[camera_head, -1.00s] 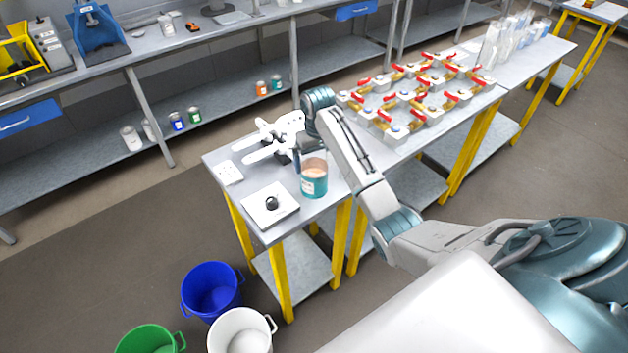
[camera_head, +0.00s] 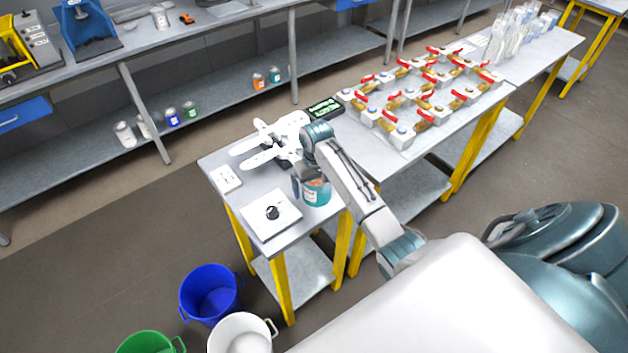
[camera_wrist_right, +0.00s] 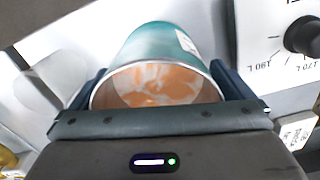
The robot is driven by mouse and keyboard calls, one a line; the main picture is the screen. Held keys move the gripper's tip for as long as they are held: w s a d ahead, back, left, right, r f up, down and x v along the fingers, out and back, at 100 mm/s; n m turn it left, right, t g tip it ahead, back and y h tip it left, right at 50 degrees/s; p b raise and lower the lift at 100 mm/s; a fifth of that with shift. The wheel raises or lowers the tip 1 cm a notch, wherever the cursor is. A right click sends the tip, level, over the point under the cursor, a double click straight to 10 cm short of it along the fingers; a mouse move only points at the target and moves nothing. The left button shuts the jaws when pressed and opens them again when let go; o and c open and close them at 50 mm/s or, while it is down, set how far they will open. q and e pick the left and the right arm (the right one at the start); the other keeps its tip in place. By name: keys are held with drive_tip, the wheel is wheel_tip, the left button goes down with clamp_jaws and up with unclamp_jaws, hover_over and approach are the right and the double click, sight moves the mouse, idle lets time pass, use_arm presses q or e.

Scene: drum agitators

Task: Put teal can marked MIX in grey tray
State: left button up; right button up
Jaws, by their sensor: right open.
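A teal can (camera_head: 317,193) with a pale label and orange contents stands on the near end of the table. It also shows in the right wrist view (camera_wrist_right: 168,48), its open rim towards the camera. My right gripper (camera_head: 307,180) is at the can; in the wrist view its dark fingers (camera_wrist_right: 160,84) are open, one on each side of it. Whether they touch it I cannot tell. The label's word is not readable. A dark rectangular holder (camera_head: 325,108) with green contents lies behind my wrist; I cannot tell whether it is the grey tray. My left gripper is not in view.
A white pronged object (camera_head: 268,146) lies beside my wrist. A white plate with a black knob (camera_head: 258,222) is left of the can. Several valve blocks (camera_head: 410,108) fill the table farther right. Buckets (camera_head: 212,291) stand on the floor below.

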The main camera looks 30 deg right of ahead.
drive_tip(key=shift+w+d+f, duration=0.15)
drive_tip(key=shift+f, duration=0.15)
drive_tip(key=shift+s+r, duration=0.2)
drive_tip(key=shift+s, duration=0.1)
drive_tip(key=shift+c, duration=0.2)
drive_tip(key=shift+s+a+r, duration=0.2)
drive_tip(key=shift+s, duration=0.05)
drive_tip(key=c, duration=0.7)
drive_tip(key=shift+w, duration=0.1)
drive_tip(key=c, duration=0.4)
drive_tip(key=shift+c, duration=1.1)
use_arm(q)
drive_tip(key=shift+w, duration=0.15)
use_arm(e)
drive_tip(key=shift+w+d, duration=0.1)
drive_tip(key=shift+w, duration=0.05)
